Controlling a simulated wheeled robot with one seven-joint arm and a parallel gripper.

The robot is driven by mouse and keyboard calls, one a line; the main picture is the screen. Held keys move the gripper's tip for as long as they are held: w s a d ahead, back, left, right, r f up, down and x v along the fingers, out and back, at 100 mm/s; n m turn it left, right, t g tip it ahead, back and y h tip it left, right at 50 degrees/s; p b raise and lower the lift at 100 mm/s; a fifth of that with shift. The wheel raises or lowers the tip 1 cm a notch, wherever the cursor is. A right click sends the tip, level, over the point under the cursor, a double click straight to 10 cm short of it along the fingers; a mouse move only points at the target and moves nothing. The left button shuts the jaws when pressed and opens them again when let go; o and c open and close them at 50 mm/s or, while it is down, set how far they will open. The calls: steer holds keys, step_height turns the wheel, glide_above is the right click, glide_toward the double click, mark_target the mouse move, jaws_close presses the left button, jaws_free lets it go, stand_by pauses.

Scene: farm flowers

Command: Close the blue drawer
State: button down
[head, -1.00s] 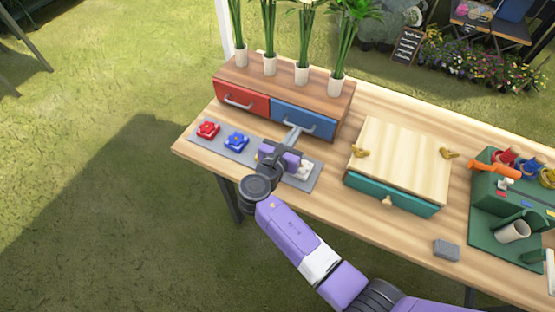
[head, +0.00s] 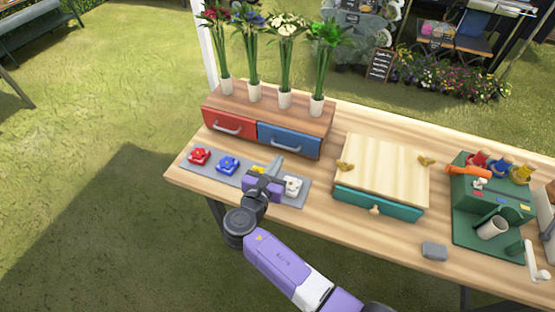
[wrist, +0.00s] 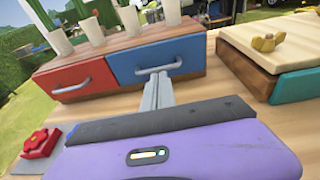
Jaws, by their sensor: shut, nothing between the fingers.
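The blue drawer (head: 290,140) is on the right of a wooden two-drawer box, beside the red drawer (head: 229,123). Its front looks about flush with the red one. It also shows in the wrist view (wrist: 190,52), with its grey bar handle (wrist: 158,68). My gripper (head: 278,158) is shut and empty, just in front of the blue drawer and low over the table. In the wrist view its grey fingertips (wrist: 160,78) point at the handle and overlap its lower edge in the picture. I cannot tell contact, but the head view suggests a small gap.
Several white vases with flowers stand on the box. A grey mat (head: 213,176) with red, blue, yellow and white flower blocks lies under my gripper. A wooden press-like box (head: 383,165) with a teal drawer (head: 378,203) stands to the right, then a green station (head: 480,205).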

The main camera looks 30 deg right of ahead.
steer(key=v, duration=0.8)
steer(key=shift+s+a+b, duration=0.25)
steer(key=shift+a+b, duration=0.1)
steer(key=shift+b, duration=0.05)
steer(key=shift+f, duration=0.1)
